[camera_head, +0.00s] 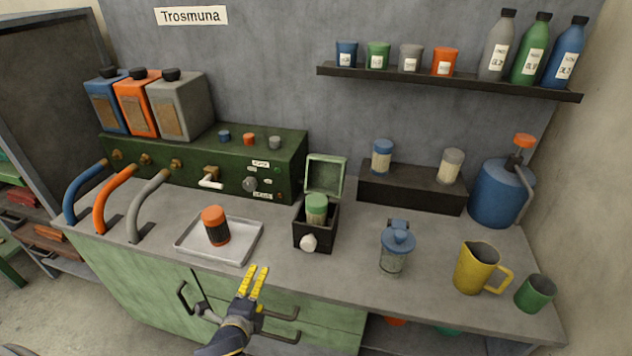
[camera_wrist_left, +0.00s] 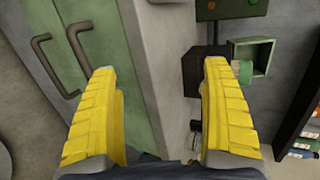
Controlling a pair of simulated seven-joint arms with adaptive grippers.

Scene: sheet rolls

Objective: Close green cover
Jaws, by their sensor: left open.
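The green cover (camera_head: 325,175) is a square, framed lid standing open, upright behind a small dark box (camera_head: 329,236). A roll with a green cap (camera_head: 316,205) sits in the box. A pale knob (camera_head: 308,243) is on the box's front. In the left wrist view the cover (camera_wrist_left: 268,57) is at the upper right, beside the dark box (camera_wrist_left: 196,70). My left gripper (camera_head: 257,268) has yellow fingers, spread and empty. It is in front of the counter's front edge, to the left of and nearer than the box, apart from it. The fingers also fill the left wrist view (camera_wrist_left: 160,68).
A metal tray (camera_head: 188,253) with an orange-capped roll (camera_head: 215,226) is left of the box. A blue-lidded jar (camera_head: 396,250), yellow jug (camera_head: 475,268) and green cup (camera_head: 535,293) stand to the right. A dark green panel unit (camera_head: 290,160) is behind.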

